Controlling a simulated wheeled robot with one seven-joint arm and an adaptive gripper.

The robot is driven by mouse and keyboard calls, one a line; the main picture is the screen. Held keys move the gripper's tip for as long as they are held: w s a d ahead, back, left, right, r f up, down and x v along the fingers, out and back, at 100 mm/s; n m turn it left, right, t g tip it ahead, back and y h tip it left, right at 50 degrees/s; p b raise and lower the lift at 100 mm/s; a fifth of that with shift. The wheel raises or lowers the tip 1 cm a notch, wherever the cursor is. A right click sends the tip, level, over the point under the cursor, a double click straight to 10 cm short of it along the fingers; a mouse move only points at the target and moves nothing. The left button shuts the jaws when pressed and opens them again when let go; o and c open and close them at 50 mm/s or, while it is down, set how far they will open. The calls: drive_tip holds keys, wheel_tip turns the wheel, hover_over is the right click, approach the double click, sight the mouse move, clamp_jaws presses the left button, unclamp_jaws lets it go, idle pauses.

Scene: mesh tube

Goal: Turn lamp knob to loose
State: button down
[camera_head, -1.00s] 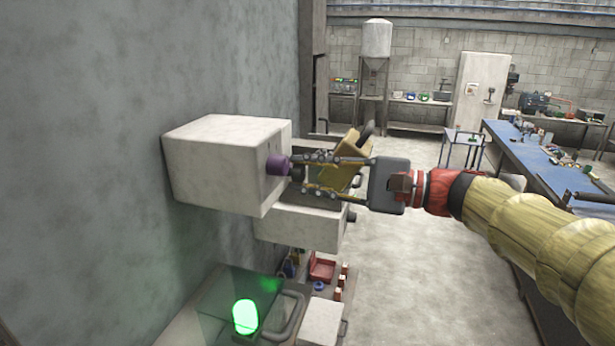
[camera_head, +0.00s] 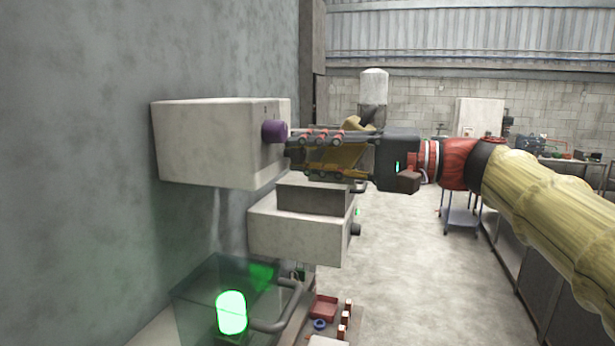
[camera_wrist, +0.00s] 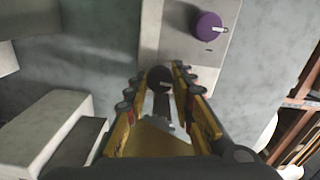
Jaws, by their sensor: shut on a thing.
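A white wall box (camera_head: 205,145) carries a purple knob (camera_head: 274,131) on its front face. In the wrist view the same purple knob (camera_wrist: 207,26) has a pale pointer and sits at the upper right. A black knob (camera_wrist: 160,79) is on the same box, between my fingertips. My gripper (camera_head: 290,147) reaches the box face from the right, and the wrist view shows its fingers (camera_wrist: 159,85) shut around the black knob. The purple knob is outside the fingers. In the head view my fingers hide the black knob. I cannot read any knob markings.
A lower white box (camera_head: 295,232) with a dark knob (camera_head: 356,230) is below my gripper. A lit green lamp (camera_head: 231,312) stands at the bottom, beside a dark handle (camera_head: 283,315). Open floor (camera_head: 400,260) lies to the right.

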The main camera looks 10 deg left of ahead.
drive_tip(key=shift+f+n+b, duration=0.1)
drive_tip(key=shift+n+b, duration=0.5)
drive_tip(key=shift+b, duration=0.05)
drive_tip(key=c, duration=1.8)
unclamp_jaws()
drive_tip(key=shift+d, duration=0.15)
drive_tip(key=d, duration=1.1)
drive_tip(key=shift+s+d, duration=0.35)
drive_tip(key=shift+s, duration=0.1)
